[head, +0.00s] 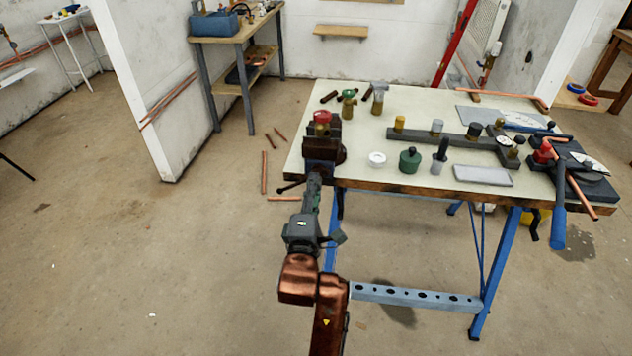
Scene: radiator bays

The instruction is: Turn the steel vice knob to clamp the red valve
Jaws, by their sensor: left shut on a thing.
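The dark vice (325,151) is on the near left corner of the workbench. The red valve (322,116) stands upright at the top of the vice, its red handwheel uppermost and its brass body partly hidden by the jaws. My left gripper (314,177) reaches up from below to the front of the vice and is shut on the steel vice knob, which its fingers mostly hide. A dark bar end (290,187) sticks out to the left there. I cannot tell whether the jaws touch the valve. My right gripper is not in view.
The pale workbench (420,104) carries a green-topped valve (348,101), a dark rail of fittings (430,136), a green pot (409,161), a white ring (377,159) and a grey plate (483,175). Copper pipes lie on the floor left.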

